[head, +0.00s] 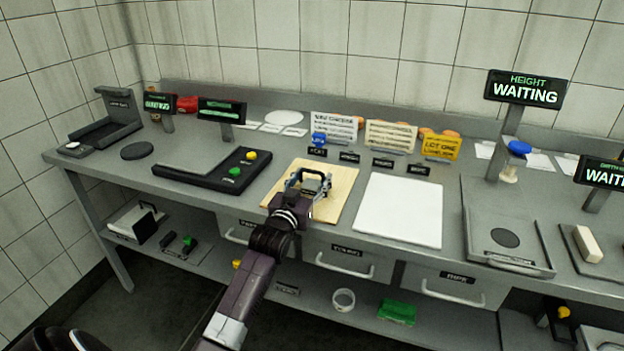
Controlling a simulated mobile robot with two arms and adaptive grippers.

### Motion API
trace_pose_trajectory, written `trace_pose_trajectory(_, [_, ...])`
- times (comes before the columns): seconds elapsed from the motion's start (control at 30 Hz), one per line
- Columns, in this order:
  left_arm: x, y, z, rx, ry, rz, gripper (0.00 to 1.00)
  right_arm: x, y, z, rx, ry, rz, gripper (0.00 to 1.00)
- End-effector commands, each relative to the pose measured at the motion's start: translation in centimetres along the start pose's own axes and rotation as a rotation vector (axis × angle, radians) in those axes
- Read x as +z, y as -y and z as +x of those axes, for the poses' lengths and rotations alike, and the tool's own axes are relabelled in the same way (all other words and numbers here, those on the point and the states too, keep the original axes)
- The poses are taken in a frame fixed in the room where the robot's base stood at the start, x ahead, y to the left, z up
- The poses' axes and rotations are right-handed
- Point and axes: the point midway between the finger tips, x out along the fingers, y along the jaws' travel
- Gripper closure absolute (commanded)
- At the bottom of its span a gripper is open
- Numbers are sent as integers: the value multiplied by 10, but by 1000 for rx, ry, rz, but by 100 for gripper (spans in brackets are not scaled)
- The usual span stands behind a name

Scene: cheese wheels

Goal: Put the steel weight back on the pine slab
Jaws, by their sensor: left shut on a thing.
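The pine slab (340,204) is a pale wooden board lying flat near the front of the steel bench, left of a white board. My left gripper (312,186) is over the slab's left and middle part, its arm reaching in from below. It is shut on a small grey thing between its fingers, which I take to be the steel weight (313,182). The fingers hide much of it. I cannot tell whether the weight touches the slab or hangs just above it. My right gripper is not in view.
The white board (398,209) lies right of the slab. A black panel (215,176) with green and yellow buttons lies left. Small labels and sign cards (390,136) stand behind. A height gauge with a "WAITING" display (525,90) stands right. Drawers (345,262) are below the bench top.

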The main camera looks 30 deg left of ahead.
Motion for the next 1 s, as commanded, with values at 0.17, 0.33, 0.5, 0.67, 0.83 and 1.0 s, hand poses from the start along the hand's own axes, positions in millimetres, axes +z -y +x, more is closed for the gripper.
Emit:
trace_pose_trajectory(0.17, [-3,0,0,0,-6,0,95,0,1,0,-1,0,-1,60])
trace_pose_trajectory(0.33, [3,0,0,0,1,0,41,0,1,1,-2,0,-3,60])
trace_pose_trajectory(0.5, [3,0,0,0,1,0,30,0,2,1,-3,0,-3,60])
trace_pose_trajectory(0.67, [3,0,0,0,1,0,30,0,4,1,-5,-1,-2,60])
trace_pose_trajectory(0.83, [-2,0,-4,0,3,0,30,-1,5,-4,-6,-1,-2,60])
trace_pose_trajectory(1.0, [-4,-1,-28,1,6,-1,30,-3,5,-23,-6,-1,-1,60])
